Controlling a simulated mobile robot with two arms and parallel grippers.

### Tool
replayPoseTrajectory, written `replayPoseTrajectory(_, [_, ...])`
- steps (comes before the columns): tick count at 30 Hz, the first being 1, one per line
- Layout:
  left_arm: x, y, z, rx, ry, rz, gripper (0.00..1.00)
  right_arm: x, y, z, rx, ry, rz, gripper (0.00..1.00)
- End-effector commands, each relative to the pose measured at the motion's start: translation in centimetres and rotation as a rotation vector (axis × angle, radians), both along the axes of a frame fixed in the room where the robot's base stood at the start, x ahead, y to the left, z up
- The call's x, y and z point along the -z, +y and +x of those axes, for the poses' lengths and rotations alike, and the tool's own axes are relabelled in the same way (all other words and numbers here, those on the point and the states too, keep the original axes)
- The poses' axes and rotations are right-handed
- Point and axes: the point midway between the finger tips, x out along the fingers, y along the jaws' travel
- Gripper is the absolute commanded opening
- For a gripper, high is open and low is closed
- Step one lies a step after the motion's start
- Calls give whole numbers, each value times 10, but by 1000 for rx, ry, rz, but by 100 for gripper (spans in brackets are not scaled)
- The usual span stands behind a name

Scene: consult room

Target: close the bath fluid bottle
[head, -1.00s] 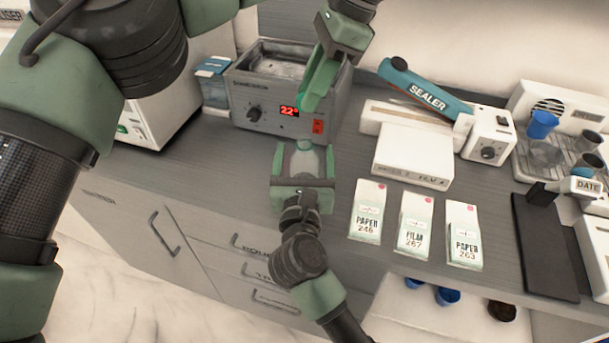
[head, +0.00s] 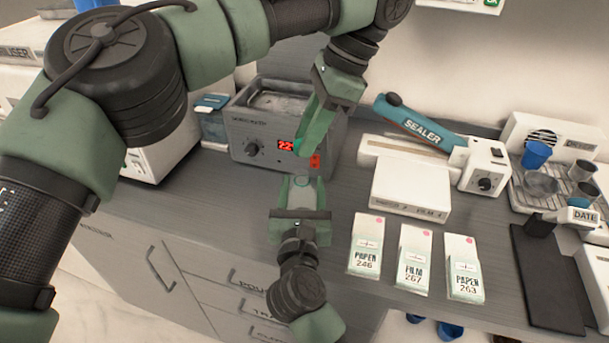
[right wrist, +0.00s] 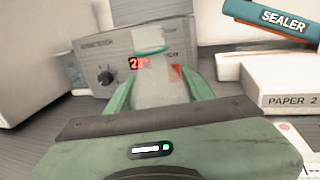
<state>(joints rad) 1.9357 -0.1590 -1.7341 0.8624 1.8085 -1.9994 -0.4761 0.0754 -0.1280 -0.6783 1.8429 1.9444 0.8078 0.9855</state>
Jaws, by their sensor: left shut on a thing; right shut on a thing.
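The bath fluid bottle (head: 302,194) is pale and translucent. It stands between the fingers of my right gripper (head: 300,208), which is shut on it. The bottle also shows in the right wrist view (right wrist: 160,92) between the green fingers, with a teal rim at its upper end. My left gripper (head: 308,140) points down above and behind the bottle in the head view. It is shut on a small teal thing, apparently the cap (head: 297,146), mostly hidden by the fingers. A gap shows between the cap and the bottle in the head view.
A grey bath (head: 255,150) with a red display stands behind the bottle. A white box (head: 408,190), the sealer (head: 425,128) and several pouches, one marked FILM (head: 412,262), lie to the right. The counter's front edge runs below the bottle.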

Motion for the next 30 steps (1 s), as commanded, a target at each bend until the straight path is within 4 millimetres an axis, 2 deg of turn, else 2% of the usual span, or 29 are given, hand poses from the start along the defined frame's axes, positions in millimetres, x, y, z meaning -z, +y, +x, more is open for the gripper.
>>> replayPoseTrajectory(3, [20,1,-1,0,5,1,0,0,0,0,0,-1,0,0])
replayPoseTrajectory(6, [29,1,-1,0,3,3,0,0,0,0,0,0,0,0])
replayPoseTrajectory(23, [31,1,0,-1,0,4,0,0,0,0,0,0,0,0])
replayPoseTrajectory(30, [43,1,-1,1,3,4,0,0,0,0,0,0,0,0])
